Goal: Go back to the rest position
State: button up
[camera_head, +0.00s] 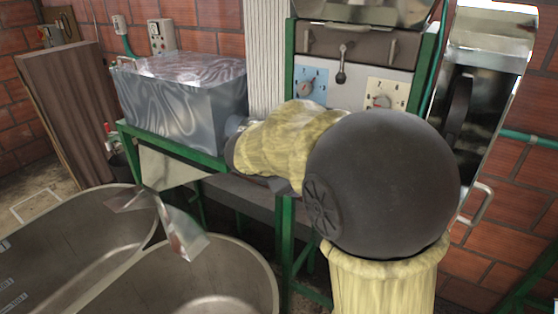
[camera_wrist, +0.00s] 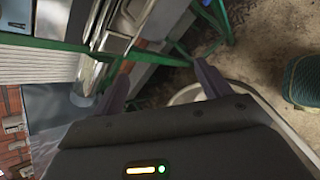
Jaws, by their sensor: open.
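My gripper (camera_wrist: 163,84) shows in the wrist view with its two dark fingers spread wide apart. Nothing is held between them. Beyond the fingers are green frame bars, a shiny metal part and a patch of floor. In the head view, my dark rounded arm with its yellowish cover reaches across the middle right. My gripper cannot be made out there.
A green-framed machine has a control panel (camera_head: 346,80) with a lever and dials. A metal box (camera_head: 185,100) stands left of it. Metal tubs (camera_head: 75,245) fill the lower left. A metal chute (camera_head: 487,95) stands at right. A green cylinder (camera_wrist: 303,80) is in the wrist view.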

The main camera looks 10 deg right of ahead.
jog(key=s+d+f+m+g+y, duration=0.1)
jog(key=s+f+m+g+y, duration=0.3)
jog(key=s+f+m, duration=1.1)
jog(key=s+m+y, duration=0.2)
jog(key=s+m, duration=0.2)
